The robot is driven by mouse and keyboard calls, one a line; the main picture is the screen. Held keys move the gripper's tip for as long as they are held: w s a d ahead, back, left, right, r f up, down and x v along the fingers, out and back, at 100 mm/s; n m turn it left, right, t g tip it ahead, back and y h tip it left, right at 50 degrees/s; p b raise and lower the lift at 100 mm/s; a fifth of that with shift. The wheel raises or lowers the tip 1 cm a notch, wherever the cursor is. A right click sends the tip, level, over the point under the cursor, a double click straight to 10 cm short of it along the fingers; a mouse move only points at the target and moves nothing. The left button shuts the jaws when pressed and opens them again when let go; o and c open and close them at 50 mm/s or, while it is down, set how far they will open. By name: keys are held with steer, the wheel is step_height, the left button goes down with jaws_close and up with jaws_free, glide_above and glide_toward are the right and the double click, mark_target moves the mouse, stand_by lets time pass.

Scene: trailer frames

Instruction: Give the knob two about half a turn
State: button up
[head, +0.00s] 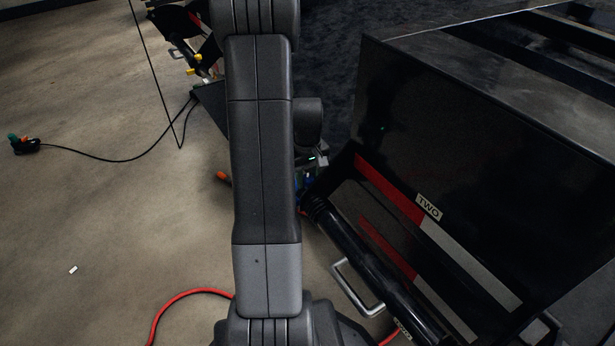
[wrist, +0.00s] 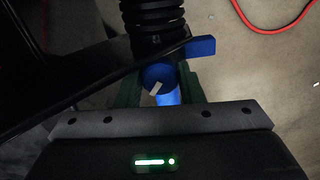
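A round blue knob (wrist: 157,79) with a short white mark shows in the middle of the wrist view. The mark slants, its upper end to the right. My gripper (wrist: 163,91) has its two dark green fingers on either side of the knob; whether they touch it I cannot tell. A blue part shows just below the knob, between the fingers. A TWO label (head: 428,207) is on the dark trailer frame (head: 480,150) in the head view. In the head view my own arm hides most of the gripper and the knob.
A black ribbed hose (wrist: 153,14) and a blue lever (wrist: 200,46) lie just beyond the knob. A metal handle (head: 357,290) is at the frame's lower left. A red cable (head: 185,295) lies on the floor. The floor at left is mostly clear.

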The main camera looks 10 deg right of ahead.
mark_target(308, 178)
steer(key=shift+r+n+p, duration=0.1)
steer(key=shift+n+p, duration=0.5)
steer(key=shift+n, duration=0.3)
steer(key=shift+n+p, duration=0.5)
steer(key=shift+n, duration=1)
steer(key=o, duration=1)
step_height(308, 178, up, 14)
steer(key=p, duration=0.4)
steer(key=shift+f+p, duration=0.2)
steer(key=shift+p, duration=0.1)
